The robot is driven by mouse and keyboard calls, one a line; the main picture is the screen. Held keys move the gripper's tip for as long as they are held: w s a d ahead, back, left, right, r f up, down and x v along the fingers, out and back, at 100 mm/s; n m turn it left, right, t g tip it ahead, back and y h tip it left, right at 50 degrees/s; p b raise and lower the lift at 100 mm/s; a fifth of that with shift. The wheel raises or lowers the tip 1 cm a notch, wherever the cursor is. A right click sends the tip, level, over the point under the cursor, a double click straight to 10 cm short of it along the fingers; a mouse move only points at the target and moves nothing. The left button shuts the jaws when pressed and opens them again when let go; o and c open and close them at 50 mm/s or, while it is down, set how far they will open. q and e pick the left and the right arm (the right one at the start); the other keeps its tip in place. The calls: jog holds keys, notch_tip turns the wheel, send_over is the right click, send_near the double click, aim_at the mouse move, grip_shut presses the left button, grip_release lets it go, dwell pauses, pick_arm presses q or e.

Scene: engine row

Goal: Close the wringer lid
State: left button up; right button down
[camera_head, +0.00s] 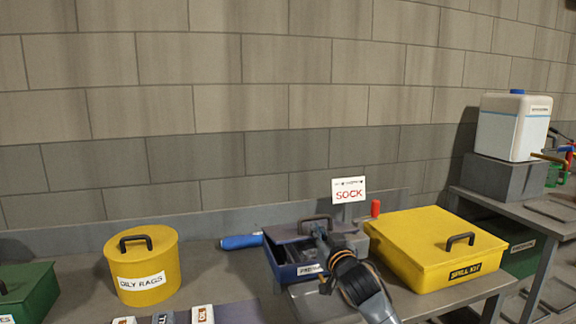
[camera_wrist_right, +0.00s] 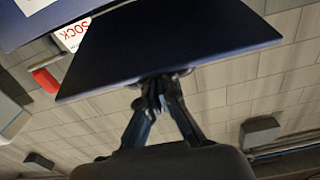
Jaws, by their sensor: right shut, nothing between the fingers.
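A dark blue box (camera_head: 284,271) with a partly hidden white label stands at the middle of the bench. Its grey-blue lid (camera_head: 288,234) has a black arched handle and looks partly raised, with a dark gap above the box's front wall; the exact angle is unclear. My right gripper (camera_head: 322,240) reaches over the box from the front right and hides part of it. In the right wrist view, the shut, empty fingers (camera_wrist_right: 160,92) are at the edge of a dark blue panel (camera_wrist_right: 165,45), apparently the lid; contact is unclear. My left gripper is not in view.
A yellow OILY RAGS can (camera_head: 141,267) stands left, a yellow SPILL KIT box (camera_head: 432,248) close on the right. A SOCK sign (camera_head: 348,190) and red cylinder (camera_head: 375,208) are behind. A blue-handled thing (camera_head: 241,241) lies beside the box. The block wall is behind.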

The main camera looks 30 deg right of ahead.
jog(key=shift+s+a+f, duration=0.1)
jog(key=shift+s+f, duration=0.1)
jog(key=shift+f, duration=0.45)
jog(key=shift+s+a+f, duration=0.1)
jog(key=shift+s+f, duration=0.1)
jog(key=shift+f, duration=0.4)
jog(key=shift+f+b, duration=0.2)
jog(key=shift+b, duration=0.1)
